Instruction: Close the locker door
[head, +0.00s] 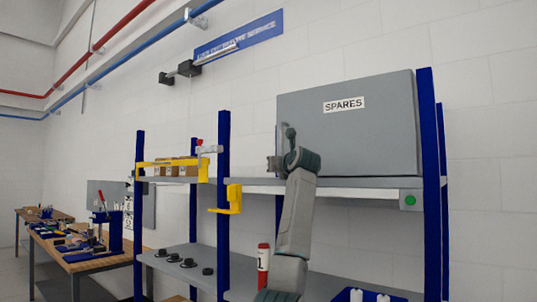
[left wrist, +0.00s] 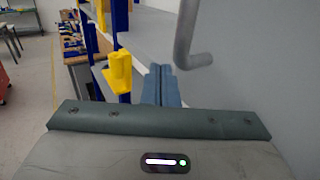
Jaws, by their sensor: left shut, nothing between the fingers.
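The grey locker, labelled SPARES (head: 345,135), stands on the upper shelf in the head view. Its broad grey front faces me; I cannot tell whether the door sits flush. My left arm rises in front of the locker's lower left corner, and its wrist hides part of that edge. In the left wrist view my left gripper (left wrist: 160,86) is shut and empty. A grey bar handle (left wrist: 190,42) stands out from the grey panel (left wrist: 265,70) just right of and above the fingertips, with a gap showing. My right gripper is not in view.
A blue-post shelf rack (head: 222,150) carries the locker. A yellow bracket (head: 228,199) sticks out left of my arm and shows beyond my fingers in the wrist view (left wrist: 119,72). A red bottle (head: 263,262) stands below. Workbenches (head: 85,262) are at far left.

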